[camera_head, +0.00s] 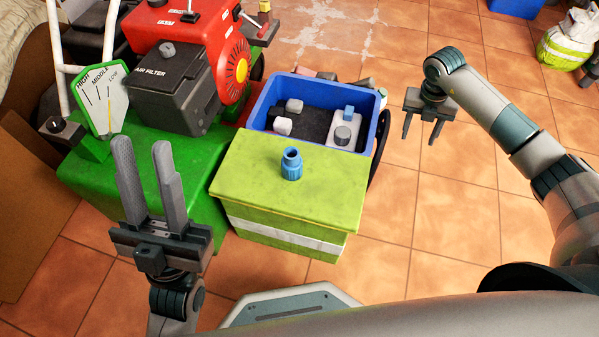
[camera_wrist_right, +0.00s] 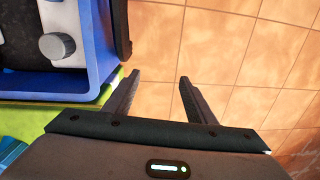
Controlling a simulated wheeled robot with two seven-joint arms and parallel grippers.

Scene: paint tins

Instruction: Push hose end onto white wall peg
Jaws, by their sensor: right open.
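A short blue ribbed fitting with an open top, seemingly the hose end (camera_head: 291,165), stands upright on the lime-green box top (camera_head: 245,185). No hose is seen on it. Two small white blocks (camera_head: 282,126) sit on the inside of the blue bin (camera_head: 372,115) behind it; I cannot tell whether either is the white wall peg. My left gripper (camera_head: 142,146) is open and empty, left of the green box. My right gripper (camera_head: 420,139) is open and empty above the tiled floor, right of the bin. Its open fingers also show in the right wrist view (camera_wrist_right: 158,80).
A white plate with a grey knob (camera_head: 343,135) and a blue block is inside the bin; the knob also shows in the right wrist view (camera_wrist_right: 57,46). A red engine (camera_head: 185,20) with a black air filter box (camera_head: 165,85) stands at left.

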